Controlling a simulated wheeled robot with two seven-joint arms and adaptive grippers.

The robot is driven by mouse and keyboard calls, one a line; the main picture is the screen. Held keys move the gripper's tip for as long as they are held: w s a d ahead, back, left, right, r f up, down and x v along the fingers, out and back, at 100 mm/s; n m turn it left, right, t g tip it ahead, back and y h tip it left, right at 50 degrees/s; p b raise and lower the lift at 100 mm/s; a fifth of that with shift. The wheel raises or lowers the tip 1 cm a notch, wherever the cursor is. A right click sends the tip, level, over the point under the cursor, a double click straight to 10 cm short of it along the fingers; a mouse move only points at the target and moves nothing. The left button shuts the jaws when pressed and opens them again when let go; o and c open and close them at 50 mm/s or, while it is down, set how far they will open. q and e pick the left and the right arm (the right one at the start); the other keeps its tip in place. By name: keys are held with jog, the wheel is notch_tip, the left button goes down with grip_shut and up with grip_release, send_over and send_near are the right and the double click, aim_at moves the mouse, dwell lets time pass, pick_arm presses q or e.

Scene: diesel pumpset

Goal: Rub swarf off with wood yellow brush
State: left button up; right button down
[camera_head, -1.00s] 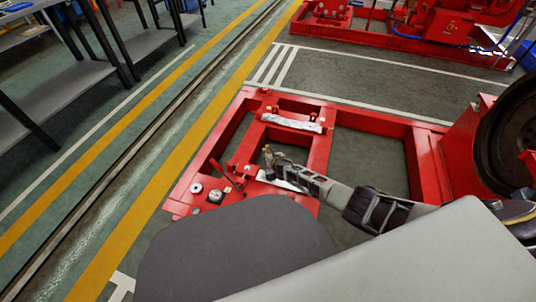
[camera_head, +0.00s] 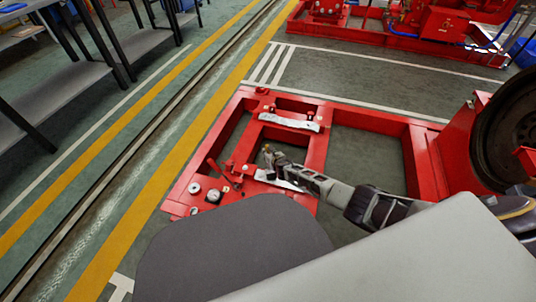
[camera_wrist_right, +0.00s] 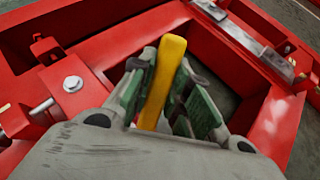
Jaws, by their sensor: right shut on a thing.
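My right gripper (camera_head: 270,158) is over the red pumpset frame, near its middle crossbar. In the right wrist view its green-padded fingers (camera_wrist_right: 165,88) are shut on the yellow brush (camera_wrist_right: 163,78). The brush's yellow handle stands up between the fingers; its bristles are not visible. A pale metal strip (camera_head: 278,180) on the frame lies just below the gripper and is partly covered by it. A second pale, mottled strip (camera_head: 290,121) lies on the crossbar farther back. I cannot make out separate swarf. My left gripper is not in view.
A large dark wheel (camera_head: 508,132) stands at right. Grey shelving (camera_head: 70,85) is at left. Floor shows through the frame openings.

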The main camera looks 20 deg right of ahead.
jog(key=shift+s+d, duration=0.1)
jog(key=shift+d, duration=0.1)
jog(key=shift+s+d, duration=0.3)
jog(key=shift+d, duration=0.05)
jog(key=shift+s+d+p, duration=0.2)
jog(key=shift+d+p, duration=0.1)
dwell(0.3)
jog(key=shift+s+d, duration=0.15)
jog(key=shift+d, duration=0.05)
dwell(0.3)
jog(key=shift+s+d+f, duration=0.1)
jog(key=shift+s+d, duration=0.05)
jog(key=shift+d, duration=0.05)
jog(key=shift+s, duration=0.1)
jog(key=shift+d, duration=0.1)
